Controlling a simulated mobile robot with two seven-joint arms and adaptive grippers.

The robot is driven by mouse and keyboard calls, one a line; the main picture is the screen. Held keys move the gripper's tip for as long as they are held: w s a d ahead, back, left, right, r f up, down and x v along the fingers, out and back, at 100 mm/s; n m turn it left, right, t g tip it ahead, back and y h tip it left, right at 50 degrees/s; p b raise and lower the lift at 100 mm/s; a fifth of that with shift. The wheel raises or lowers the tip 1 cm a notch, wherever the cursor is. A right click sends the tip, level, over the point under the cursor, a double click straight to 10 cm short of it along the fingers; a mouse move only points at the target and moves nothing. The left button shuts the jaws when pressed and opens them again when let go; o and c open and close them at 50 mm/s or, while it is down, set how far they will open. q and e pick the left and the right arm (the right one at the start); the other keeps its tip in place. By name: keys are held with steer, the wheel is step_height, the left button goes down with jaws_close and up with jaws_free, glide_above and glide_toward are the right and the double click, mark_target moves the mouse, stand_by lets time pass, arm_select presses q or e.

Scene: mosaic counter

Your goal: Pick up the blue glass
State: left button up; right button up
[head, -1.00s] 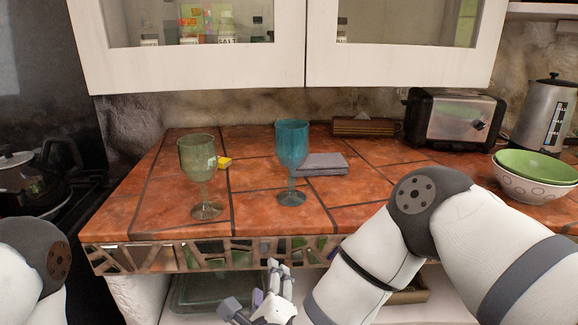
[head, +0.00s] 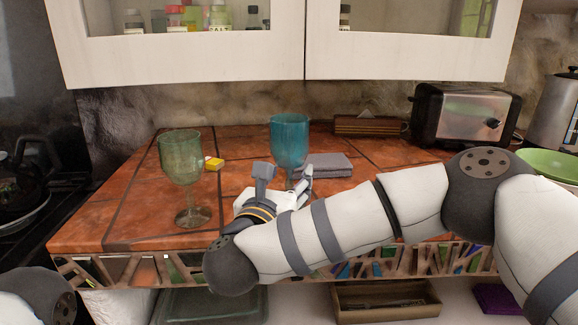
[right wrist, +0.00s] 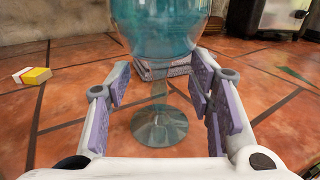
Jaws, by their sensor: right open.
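The blue glass (head: 289,140) stands upright on the tiled counter in the head view, its stem partly hidden behind my right gripper. In the right wrist view its bowl (right wrist: 160,30) is at the top and its round foot (right wrist: 159,126) is in the middle. My right gripper (head: 283,172) is open just in front of the glass, above the counter. In the right wrist view its fingers (right wrist: 160,92) are spread on either side of the stem, with gaps showing on both sides. My left gripper is out of view.
A green glass (head: 183,172) stands to the left of my right gripper. A toaster (head: 462,115) and a green bowl (head: 552,165) are at the right. White cabinets (head: 180,55) hang above.

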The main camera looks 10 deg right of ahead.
steer(key=shift+x, duration=0.8)
steer(key=shift+f, duration=0.1)
jaws_close()
